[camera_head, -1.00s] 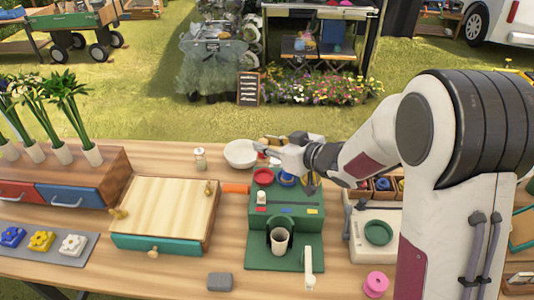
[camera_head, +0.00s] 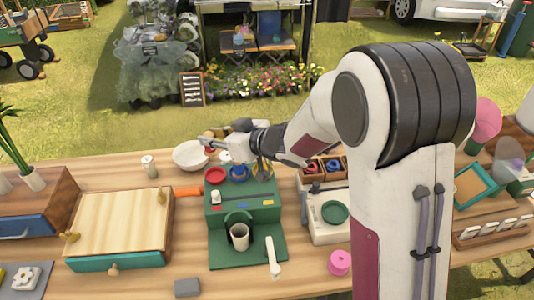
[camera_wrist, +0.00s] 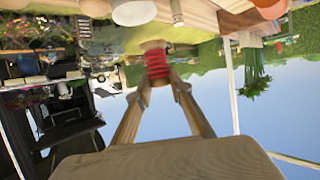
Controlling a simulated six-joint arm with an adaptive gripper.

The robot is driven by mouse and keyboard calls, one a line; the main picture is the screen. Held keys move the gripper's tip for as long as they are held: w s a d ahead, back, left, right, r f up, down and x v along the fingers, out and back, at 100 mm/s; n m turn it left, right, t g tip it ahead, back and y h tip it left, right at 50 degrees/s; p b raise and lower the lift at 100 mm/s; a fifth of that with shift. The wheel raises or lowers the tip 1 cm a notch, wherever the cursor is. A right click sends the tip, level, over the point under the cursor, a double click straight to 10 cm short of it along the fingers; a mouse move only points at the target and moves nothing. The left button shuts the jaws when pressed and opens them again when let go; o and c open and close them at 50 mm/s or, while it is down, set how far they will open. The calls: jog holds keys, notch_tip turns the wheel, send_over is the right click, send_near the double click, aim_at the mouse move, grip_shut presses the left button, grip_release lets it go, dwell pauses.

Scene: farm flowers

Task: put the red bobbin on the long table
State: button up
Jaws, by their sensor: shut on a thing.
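The red bobbin (camera_wrist: 157,66) is between the fingertips of my gripper (camera_wrist: 160,88) in the wrist view, clear of any surface there. In the head view my gripper (camera_head: 213,142) reaches over the far side of the long wooden table (camera_head: 190,255), near a white bowl (camera_head: 190,155). The bobbin shows there only as a small red patch (camera_head: 210,150) at the fingertips. My gripper is shut on it. My arm hides part of the table on the right.
A green machine (camera_head: 240,215) with a cup stands mid-table. Left of it is a wooden-topped box (camera_head: 118,222); right are a white unit (camera_head: 328,213) and a pink spool (camera_head: 340,262). A small jar (camera_head: 149,166) stands left of the bowl. Bare wood lies around the grey block (camera_head: 187,287).

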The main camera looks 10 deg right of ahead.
jog(key=w+d+f+m+t+h, duration=0.2)
jog(key=d+m+h, duration=0.3)
jog(key=d, duration=0.6)
jog(key=w+d+f+m+t+h, duration=0.15)
jog(key=d+m+h, duration=0.3)
jog(key=d, duration=0.75)
jog(key=w+d+r+m+g+h, duration=0.1)
jog(key=w+d+m+g+h, duration=0.1)
jog(key=w+d+m+h, duration=0.65)
jog(key=w+d+g+h, duration=0.15)
jog(key=w+d, duration=0.35)
jog(key=d, duration=0.8)
jog(key=s+d+f+m+g+h, duration=0.3)
jog(key=s+d+f+m+g, duration=0.3)
jog(key=s+d+m+g, duration=0.1)
jog(key=d+m+g, duration=0.1)
jog(key=m+g, duration=0.1)
jog(key=shift+s+d+g, duration=0.2)
jog(key=shift+s+g, duration=0.05)
jog(key=shift+g, duration=0.05)
jog(key=shift+f+h, duration=0.15)
jog(key=shift+h, duration=0.1)
